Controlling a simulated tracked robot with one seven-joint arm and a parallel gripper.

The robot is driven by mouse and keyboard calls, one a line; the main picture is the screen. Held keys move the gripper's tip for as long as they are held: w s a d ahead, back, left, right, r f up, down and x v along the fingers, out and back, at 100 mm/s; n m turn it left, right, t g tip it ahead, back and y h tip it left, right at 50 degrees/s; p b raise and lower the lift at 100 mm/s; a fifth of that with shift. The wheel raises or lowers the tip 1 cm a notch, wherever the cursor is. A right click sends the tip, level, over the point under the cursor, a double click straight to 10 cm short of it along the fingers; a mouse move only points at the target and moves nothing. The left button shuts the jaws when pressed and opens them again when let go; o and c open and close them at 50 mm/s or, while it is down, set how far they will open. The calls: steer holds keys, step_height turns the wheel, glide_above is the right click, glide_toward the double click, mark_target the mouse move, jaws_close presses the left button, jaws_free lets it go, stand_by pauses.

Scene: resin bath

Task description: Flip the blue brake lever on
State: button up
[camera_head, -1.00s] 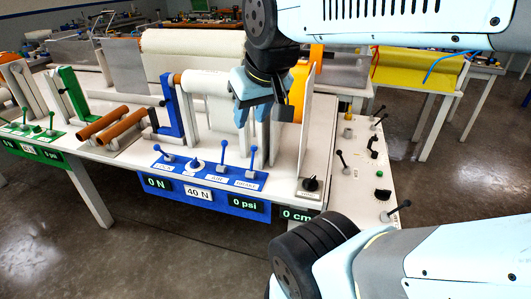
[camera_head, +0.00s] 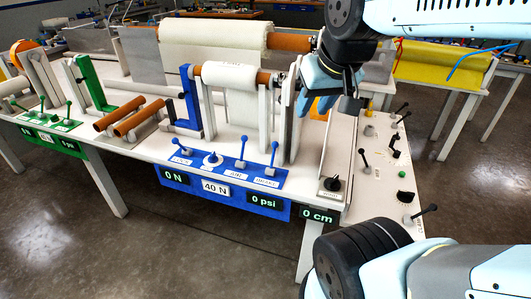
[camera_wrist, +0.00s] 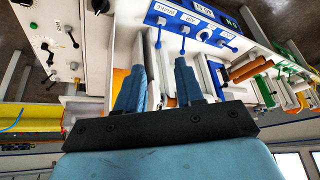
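The blue brake lever (camera_head: 273,154) stands upright at the right end of the blue control panel (camera_head: 225,172), above the BRAKE label. In the wrist view the brake lever (camera_wrist: 158,38) shows beyond my fingertips, near the left end of the row. My gripper (camera_head: 318,104) hangs above the table, to the right of and higher than the lever, and does not touch it in view. In the wrist view my gripper (camera_wrist: 160,66) has its two blue fingers spread apart with nothing held between them.
The blue air lever (camera_head: 242,150), a white knob (camera_head: 212,160) and the blue lock lever (camera_head: 180,147) stand left of the brake lever. A black knob (camera_head: 332,183) sits to its right. White roll supports (camera_head: 284,118) rise just behind the panel.

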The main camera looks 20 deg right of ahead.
steer(key=w+d+f, duration=0.1)
steer(key=w+f, duration=0.1)
steer(key=w, duration=0.2)
steer(key=m+g+h, duration=0.1)
steer(key=m, duration=0.4)
glide_toward(273, 156)
steer(key=shift+x, duration=5.6)
steer(key=shift+a, duration=0.1)
jaws_close()
